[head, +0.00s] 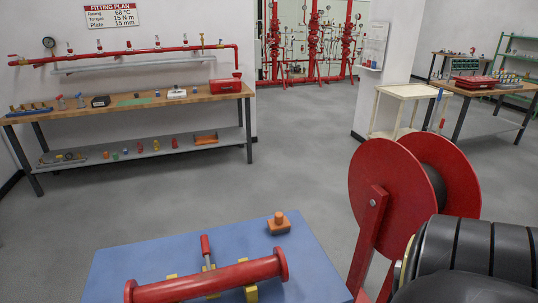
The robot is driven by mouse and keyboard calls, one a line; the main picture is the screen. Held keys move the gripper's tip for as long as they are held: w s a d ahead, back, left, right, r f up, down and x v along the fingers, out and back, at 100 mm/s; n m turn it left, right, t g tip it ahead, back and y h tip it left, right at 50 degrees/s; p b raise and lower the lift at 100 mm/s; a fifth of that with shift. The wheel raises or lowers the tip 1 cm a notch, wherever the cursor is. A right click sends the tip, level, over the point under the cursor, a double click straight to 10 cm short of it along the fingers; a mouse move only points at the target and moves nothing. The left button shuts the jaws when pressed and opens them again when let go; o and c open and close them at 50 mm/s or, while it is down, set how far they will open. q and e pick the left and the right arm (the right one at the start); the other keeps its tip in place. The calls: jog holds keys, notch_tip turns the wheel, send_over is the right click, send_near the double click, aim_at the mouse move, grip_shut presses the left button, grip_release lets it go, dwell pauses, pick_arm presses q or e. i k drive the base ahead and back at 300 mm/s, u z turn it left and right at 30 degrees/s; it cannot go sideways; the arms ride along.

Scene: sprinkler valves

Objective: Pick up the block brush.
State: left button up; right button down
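I cannot tell for certain which thing is the block brush. A small orange-brown block with a round knob on top (279,224) stands upright on the far right part of the blue mat (120,270). A small dark block (100,101) lies on the wooden workbench (160,103) at the back left; it is too small to make out bristles. Neither of my grippers shows in the head view, so their state is hidden.
A red pipe with end flanges (205,282) lies across yellow supports on the mat, a red-handled tool (206,250) behind it. A red reel (390,195) stands close at right. Grey floor (210,195) is clear between mat and workbench. A cream cart (405,92) stands farther back.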

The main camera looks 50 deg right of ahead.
aim_at(280, 224)
jog(key=z, duration=1.75)
